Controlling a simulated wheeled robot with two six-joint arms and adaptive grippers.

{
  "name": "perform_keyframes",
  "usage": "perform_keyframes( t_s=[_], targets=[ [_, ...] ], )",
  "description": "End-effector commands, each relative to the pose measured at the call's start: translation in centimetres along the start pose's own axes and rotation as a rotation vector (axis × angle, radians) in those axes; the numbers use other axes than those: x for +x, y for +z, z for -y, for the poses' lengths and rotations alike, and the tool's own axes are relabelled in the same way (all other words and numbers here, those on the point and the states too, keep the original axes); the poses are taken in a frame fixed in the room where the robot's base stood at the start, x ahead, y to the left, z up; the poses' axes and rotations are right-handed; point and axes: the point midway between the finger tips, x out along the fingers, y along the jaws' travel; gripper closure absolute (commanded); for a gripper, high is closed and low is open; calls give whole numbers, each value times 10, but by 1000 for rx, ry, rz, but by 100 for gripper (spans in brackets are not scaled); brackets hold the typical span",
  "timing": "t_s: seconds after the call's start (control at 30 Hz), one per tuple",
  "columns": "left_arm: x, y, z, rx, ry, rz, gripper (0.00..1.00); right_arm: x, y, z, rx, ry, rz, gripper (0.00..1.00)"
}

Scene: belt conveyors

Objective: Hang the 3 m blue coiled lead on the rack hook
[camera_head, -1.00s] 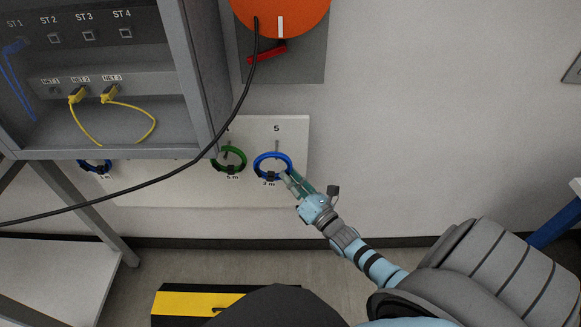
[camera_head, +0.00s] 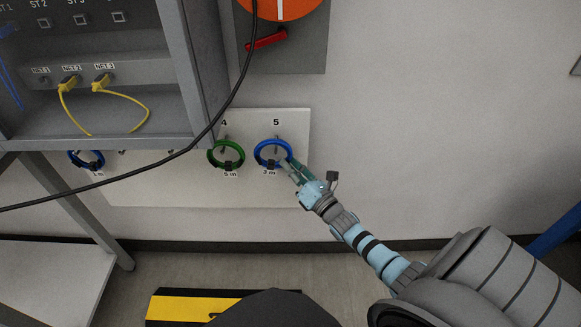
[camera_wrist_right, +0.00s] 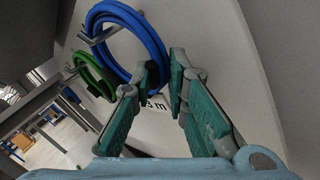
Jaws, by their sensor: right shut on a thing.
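The blue coiled lead (camera_head: 257,160) is at the peg under number 5 (camera_head: 276,143) on the white rack board (camera_head: 180,190), above a "3 m" label. The peg appears to pass through the ring. My right gripper (camera_head: 288,166) is at the ring's lower right, shut on the blue coil. In the right wrist view the coil (camera_wrist_right: 143,32) rises beyond the fingertips (camera_wrist_right: 163,75), with a narrow gap showing between them; the exact grip is hard to see. My left gripper is not in view.
A green coil (camera_head: 211,160) hangs left under number 4, and another blue coil (camera_head: 88,163) hangs further left. A grey cabinet (camera_head: 190,70) overhangs the board's left part. A black cable (camera_head: 130,174) crosses in front. The wall to the right is clear.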

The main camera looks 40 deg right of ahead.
Motion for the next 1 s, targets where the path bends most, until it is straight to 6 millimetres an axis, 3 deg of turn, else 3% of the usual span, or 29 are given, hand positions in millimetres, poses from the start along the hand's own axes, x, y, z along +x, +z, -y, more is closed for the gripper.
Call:
perform_keyframes(
  t_s=[0.3,0.33,0.47,0.8,0.87,1.0],
  targets=[
    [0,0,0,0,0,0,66,0,0,0,0,1,0,100],
    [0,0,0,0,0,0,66,0,0,0,0,1,0,82],
    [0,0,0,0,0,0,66,0,0,0,0,0,0,62],
    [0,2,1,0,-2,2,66,-4,-1,1,0,-1,-2,62],
    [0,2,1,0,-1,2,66,-12,-1,0,0,-1,-2,62],
    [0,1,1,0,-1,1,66,-46,-2,1,-1,-1,-6,62]
  ],
)
